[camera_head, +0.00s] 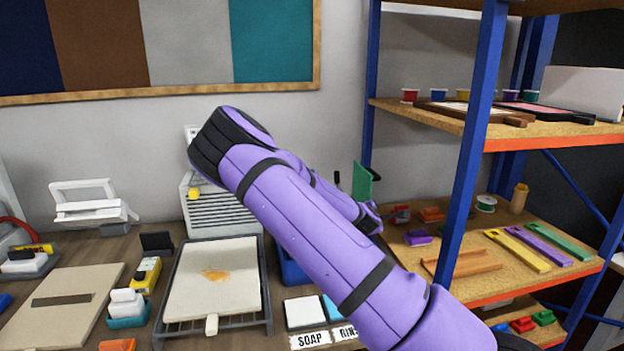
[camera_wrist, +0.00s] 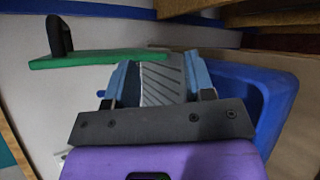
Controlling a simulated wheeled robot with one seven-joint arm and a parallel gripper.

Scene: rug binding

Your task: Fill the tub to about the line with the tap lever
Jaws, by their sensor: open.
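My gripper (camera_wrist: 157,76) shows in the wrist view with its two blue fingers apart. A grey ridged surface (camera_wrist: 163,82) shows between them; I cannot tell whether it is touched. The blue tub (camera_wrist: 284,92) is at the right of the wrist view, partly behind the gripper. In the head view, a blue piece, likely the tub (camera_head: 291,268), shows mostly hidden behind my purple arm. Its line and any water are not visible. A green plate (camera_wrist: 85,60) with a black upright piece is left of the fingers, also in the head view (camera_head: 362,184). I cannot make out the tap lever.
A tray with a stained beige rug piece (camera_head: 213,280) lies on the bench. White and blue pads (camera_head: 304,312) with SOAP and RINSE labels are at the front. A grey ribbed box (camera_head: 215,212) stands behind. A blue-post shelf (camera_head: 470,140) stands right of my arm.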

